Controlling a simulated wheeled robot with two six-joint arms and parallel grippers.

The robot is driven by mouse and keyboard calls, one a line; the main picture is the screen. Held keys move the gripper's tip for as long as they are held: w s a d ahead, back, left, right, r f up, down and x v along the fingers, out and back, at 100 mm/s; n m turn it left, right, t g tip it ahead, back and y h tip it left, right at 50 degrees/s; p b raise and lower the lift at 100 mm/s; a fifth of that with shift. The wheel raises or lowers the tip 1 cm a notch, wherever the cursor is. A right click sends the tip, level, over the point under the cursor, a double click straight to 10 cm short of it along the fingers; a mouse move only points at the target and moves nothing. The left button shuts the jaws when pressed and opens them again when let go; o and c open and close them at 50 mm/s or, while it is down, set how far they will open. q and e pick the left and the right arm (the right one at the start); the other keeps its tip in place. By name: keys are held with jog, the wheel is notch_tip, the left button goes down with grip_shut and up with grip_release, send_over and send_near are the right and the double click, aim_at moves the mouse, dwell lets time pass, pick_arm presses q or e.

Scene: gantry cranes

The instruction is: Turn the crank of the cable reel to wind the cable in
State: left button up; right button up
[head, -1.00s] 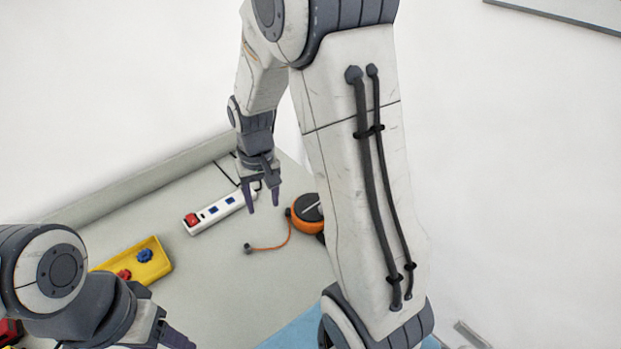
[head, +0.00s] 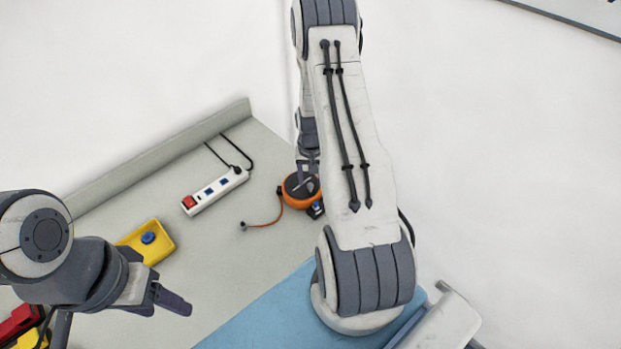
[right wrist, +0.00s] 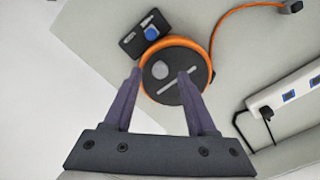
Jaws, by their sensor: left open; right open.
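The cable reel (head: 291,199) is orange with a dark top and stands on the table at its far right part. In the right wrist view the reel (right wrist: 170,95) shows a light bar across its dark top and a round grey knob (right wrist: 160,69), the crank's handle by its look. The orange cable (head: 270,222) runs out to a small dark plug (head: 243,225). My right gripper (head: 307,172) is open above the reel; in the right wrist view its fingers (right wrist: 160,75) stand apart with the knob between them, and I cannot tell the height gap. My left gripper (head: 172,300) is open and empty, away from the reel.
A white power strip (head: 215,191) with a red switch lies left of the reel. A small black device (right wrist: 145,35) with a blue button sits against the reel. A yellow tray (head: 160,245) with a blue knob is further left. Table between tray and cable is clear.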

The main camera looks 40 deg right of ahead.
jog(key=shift+f, duration=0.95)
grip_shut()
jog(key=shift+a, duration=0.15)
